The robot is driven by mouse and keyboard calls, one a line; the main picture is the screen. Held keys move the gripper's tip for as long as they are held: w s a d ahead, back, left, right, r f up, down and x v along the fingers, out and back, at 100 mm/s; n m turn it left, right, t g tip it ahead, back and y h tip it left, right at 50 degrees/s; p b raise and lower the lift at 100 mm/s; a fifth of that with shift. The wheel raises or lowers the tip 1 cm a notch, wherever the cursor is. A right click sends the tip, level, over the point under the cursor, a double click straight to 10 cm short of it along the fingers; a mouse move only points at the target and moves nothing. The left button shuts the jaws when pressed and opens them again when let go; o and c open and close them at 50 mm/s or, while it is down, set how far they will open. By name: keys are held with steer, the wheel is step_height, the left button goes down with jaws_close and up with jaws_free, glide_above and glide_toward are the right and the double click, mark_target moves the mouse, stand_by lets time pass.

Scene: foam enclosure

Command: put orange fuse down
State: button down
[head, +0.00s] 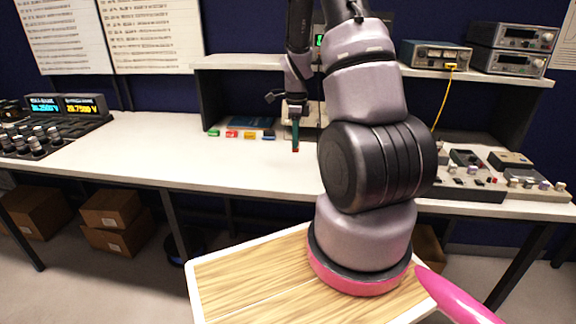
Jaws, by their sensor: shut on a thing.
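My gripper (295,146) hangs pointing down over the white workbench (150,150), just right of a row of small coloured blocks. It is shut on the orange fuse (295,150), which shows as a small orange-red bit at the fingertips. The fuse looks close to the bench top; I cannot tell whether it touches. Most of the fuse is hidden by the fingers.
Green (213,133), red (232,134), yellow (250,135) and blue (268,137) blocks lie in a row left of my gripper. A dark blue flat item (252,123) lies behind them. Instruments stand at both bench ends. The bench left of the row is clear.

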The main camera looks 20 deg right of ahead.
step_height(320, 180, down, 8)
steer(key=shift+r, duration=0.25)
steer(key=shift+f, duration=0.15)
steer(key=c, duration=0.9)
jaws_free()
steer(key=shift+o, duration=0.2)
